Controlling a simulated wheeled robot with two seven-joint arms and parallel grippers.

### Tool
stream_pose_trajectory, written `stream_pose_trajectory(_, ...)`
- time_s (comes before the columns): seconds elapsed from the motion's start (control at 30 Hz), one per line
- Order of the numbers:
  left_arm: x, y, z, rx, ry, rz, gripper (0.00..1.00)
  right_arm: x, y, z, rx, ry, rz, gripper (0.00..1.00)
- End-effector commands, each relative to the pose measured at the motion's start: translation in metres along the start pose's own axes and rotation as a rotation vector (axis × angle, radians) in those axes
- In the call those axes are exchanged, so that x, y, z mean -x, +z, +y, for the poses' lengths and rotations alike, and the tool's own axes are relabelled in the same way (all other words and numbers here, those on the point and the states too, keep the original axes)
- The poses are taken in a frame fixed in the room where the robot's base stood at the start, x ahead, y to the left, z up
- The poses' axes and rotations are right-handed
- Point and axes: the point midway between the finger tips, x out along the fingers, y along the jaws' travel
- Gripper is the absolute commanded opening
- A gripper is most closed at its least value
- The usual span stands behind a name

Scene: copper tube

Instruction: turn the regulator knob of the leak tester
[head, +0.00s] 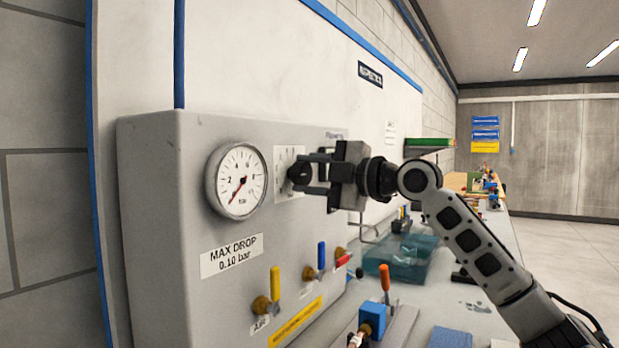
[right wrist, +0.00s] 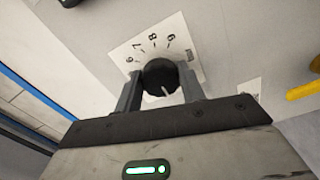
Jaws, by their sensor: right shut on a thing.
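The leak tester (head: 160,230) is a grey box at the left in the head view, with a round pressure gauge (head: 240,165) on its front. The gauge's red needle points to the lower left. The black regulator knob (head: 299,174) sits right of the gauge on a white dial plate. My right gripper (head: 305,174) is shut on the knob. In the right wrist view, the knob (right wrist: 160,77) lies between its two fingers, with a white mark on its face and numbers on the dial around it. My left gripper is not in view.
Below the gauge are a yellow-handled valve (head: 275,288), a blue-handled valve (head: 321,258) and a red-handled one (head: 343,261). A clear teal container (head: 395,262) stands on the bench right of the tester. A blue fixture with an orange handle (head: 385,280) is in front.

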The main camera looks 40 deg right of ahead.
Motion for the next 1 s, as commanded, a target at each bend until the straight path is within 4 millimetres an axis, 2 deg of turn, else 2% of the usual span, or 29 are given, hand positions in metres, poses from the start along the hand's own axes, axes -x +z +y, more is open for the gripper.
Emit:
stream_pose_trajectory(0.27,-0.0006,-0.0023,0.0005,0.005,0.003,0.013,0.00,0.0000,0.0001,-0.0004,0.262,-0.001,0.000,0.17)
stream_pose_trajectory(0.6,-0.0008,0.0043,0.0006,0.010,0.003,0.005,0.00,-0.0002,0.0000,0.0001,0.556,-0.002,0.000,0.17)
stream_pose_trajectory(1.0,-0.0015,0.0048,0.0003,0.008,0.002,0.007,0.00,-0.0002,-0.0003,0.0006,0.755,-0.003,0.001,0.17)
